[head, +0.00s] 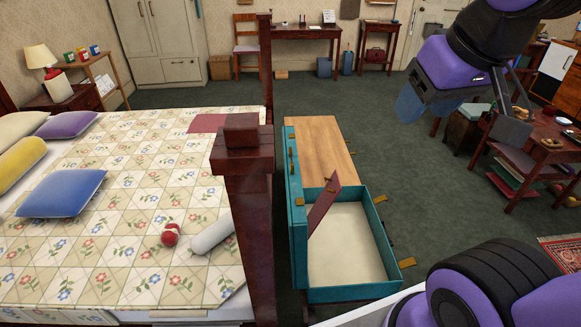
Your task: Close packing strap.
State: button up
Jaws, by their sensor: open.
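A teal case (350,294) lies open on a wooden-topped stand, its cream interior showing and empty apart from the strap. Its upright teal side panel (297,215) stands along the left. A dark red strap (322,208), probably the packing strap, slants up over the inside of the case from the left, with a brass piece near its upper end. Its lower end is hard to make out.
A bed (110,200) with a dark wooden post (247,215) stands close left of the case. A bare wooden top (320,145) lies behind it. A cluttered side table (530,150) stands at the right. Green carpet between case and side table is clear.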

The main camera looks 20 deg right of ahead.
aim_at(316, 207)
jog(key=k+l+u, duration=0.25)
jog(key=k+l, duration=0.25)
jog(key=k+l+u, duration=0.25)
jog(key=k, duration=0.4)
jog(key=i+j+z, duration=0.5)
jog(key=i+l, duration=0.15)
jog(key=i, duration=0.15)
jog(key=i+l+u, duration=0.1)
jog(key=i+l, duration=0.05)
jog(key=i, duration=0.1)
